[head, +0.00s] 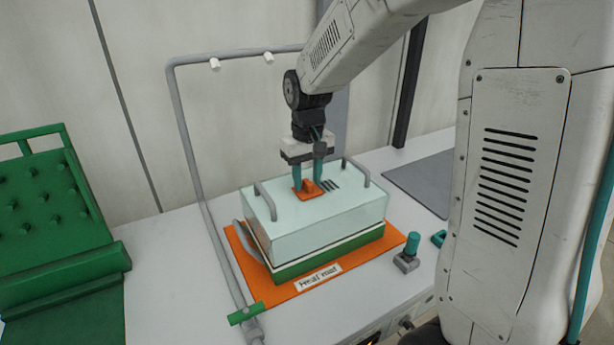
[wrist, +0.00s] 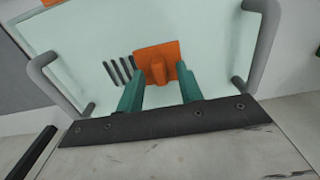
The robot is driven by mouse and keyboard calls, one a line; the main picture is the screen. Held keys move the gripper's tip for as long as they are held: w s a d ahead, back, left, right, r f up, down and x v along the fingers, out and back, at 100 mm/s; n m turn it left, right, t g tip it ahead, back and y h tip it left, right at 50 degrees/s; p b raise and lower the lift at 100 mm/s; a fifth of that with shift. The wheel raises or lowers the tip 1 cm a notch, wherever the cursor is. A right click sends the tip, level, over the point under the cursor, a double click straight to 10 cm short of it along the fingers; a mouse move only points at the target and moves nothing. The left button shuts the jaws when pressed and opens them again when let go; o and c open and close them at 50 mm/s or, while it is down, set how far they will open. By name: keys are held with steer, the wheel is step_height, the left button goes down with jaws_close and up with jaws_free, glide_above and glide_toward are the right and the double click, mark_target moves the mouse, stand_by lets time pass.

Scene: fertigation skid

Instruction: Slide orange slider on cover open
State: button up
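The orange slider (head: 309,188) is a flat plate with a raised knob, on top of the pale, see-through-looking cover (head: 345,213). It also shows in the wrist view (wrist: 158,68), with dark slots in the cover beside it. My gripper (head: 308,181) points down over the slider. In the wrist view its two teal fingers (wrist: 157,78) stand apart, one on each side of the knob, with a visible gap on both sides. Whether the fingertips touch the plate is hard to tell.
Grey handles (head: 265,200) stand at both ends of the cover. The cover sits on a green base (head: 330,258) on an orange mat (head: 262,282). A grey pipe frame (head: 190,150) rises behind and left. A teal-topped knob (head: 411,245) stands to the right.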

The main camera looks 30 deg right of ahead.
mark_target(309, 182)
step_height(309, 182, up, 8)
steer(key=shift+f, duration=0.1)
stand_by(0.4)
stand_by(0.4)
steer(key=shift+s+f, duration=0.2)
steer(key=shift+s, duration=0.05)
steer(key=s+a+r+t, duration=0.1)
steer(key=s+a+r, duration=0.1)
steer(key=s, duration=2.4)
steer(key=shift+s, duration=0.3)
